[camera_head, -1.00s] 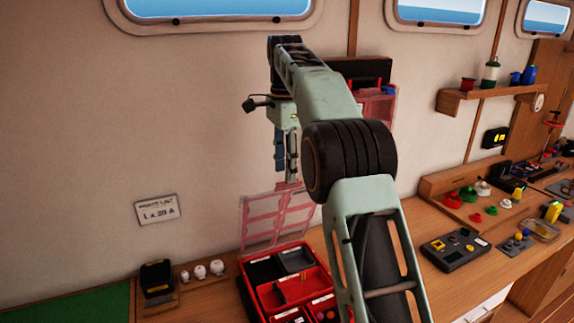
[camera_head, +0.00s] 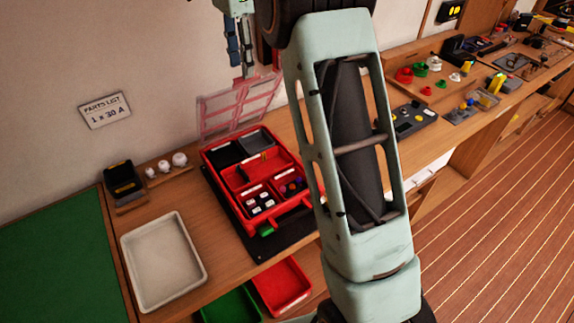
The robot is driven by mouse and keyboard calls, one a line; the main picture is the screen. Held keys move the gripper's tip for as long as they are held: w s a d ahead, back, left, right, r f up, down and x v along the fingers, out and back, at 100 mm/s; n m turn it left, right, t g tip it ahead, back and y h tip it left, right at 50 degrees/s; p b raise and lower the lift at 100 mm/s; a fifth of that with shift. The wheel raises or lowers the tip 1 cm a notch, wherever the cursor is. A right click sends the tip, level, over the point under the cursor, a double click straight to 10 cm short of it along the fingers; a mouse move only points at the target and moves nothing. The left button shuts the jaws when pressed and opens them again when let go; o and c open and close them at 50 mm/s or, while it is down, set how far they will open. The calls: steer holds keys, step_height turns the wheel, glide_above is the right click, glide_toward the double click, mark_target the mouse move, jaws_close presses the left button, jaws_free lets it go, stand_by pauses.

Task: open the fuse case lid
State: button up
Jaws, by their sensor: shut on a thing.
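The red fuse case (camera_head: 215,163) stands on a dark mat on the bench with its compartments exposed. Its clear reddish lid (camera_head: 232,108) is raised at the back of the case, leaning up towards the wall. My gripper (camera_head: 241,72) is at the lid's upper edge, fingers pointing down, shut on the lid. The exact contact at the fingertips is small and hard to make out. My arm covers part of the bench to the right of the case.
A pale empty tray (camera_head: 163,262) stands left of the case, beside a green mat (camera_head: 60,270). A parts card (camera_head: 104,110) reading "1 x 30 A" is on the wall. Red (camera_head: 281,287) and green (camera_head: 230,306) bins sit below the bench's front edge.

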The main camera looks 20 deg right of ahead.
steer(key=s+d+f+b, duration=0.2)
steer(key=s+f, duration=0.6)
steer(key=f, duration=0.1)
steer(key=s+d+f+b, duration=0.2)
steer(key=s+d+f, duration=0.1)
steer(key=s+f, duration=0.5)
step_height(320, 180, down, 2)
steer(key=shift+s+d+f, duration=0.15)
steer(key=shift+s+d, duration=0.1)
steer(key=shift+s, duration=0.15)
